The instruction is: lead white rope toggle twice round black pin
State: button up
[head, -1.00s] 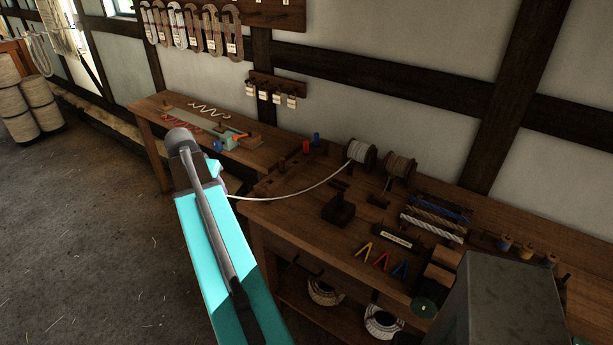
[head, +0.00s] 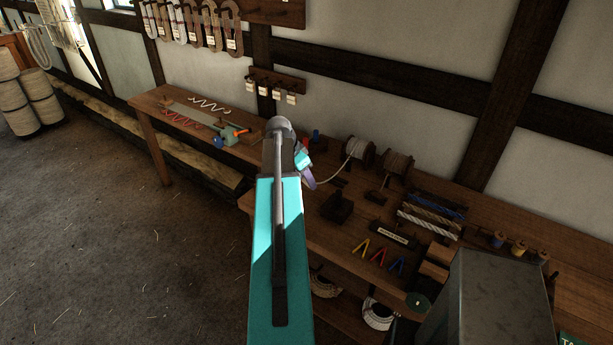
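The white rope (head: 347,166) runs from a reel (head: 359,152) at the back of the bench, in a short slack curve, to my gripper (head: 309,178). My gripper is over the bench's left part, mostly hidden behind my teal arm. Its fingertips and the toggle are not clearly seen, but the rope's end stays with it and travels with it, so it is shut on the toggle. A dark block with a short black pin (head: 339,194) stands on the bench, just right of my gripper and nearer the front. No rope turn shows round the pin.
A second reel (head: 397,167) stands right of the first. Red and blue pegs (head: 315,136) stand behind my gripper. Coloured V-shaped pieces (head: 379,256) and rope samples (head: 431,219) lie to the right.

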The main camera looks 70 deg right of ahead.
jog(key=shift+s, duration=0.15)
jog(key=shift+f, duration=0.1)
jog(key=shift+f+b, duration=1.05)
jog(key=shift+f, duration=1.35)
jog(key=s+a+b, duration=0.1)
jog(key=s+a, duration=0.7)
jog(key=s, duration=0.3)
jog(key=shift+s+b, duration=0.35)
jog(key=shift+s, duration=0.05)
jog(key=shift+s, duration=0.15)
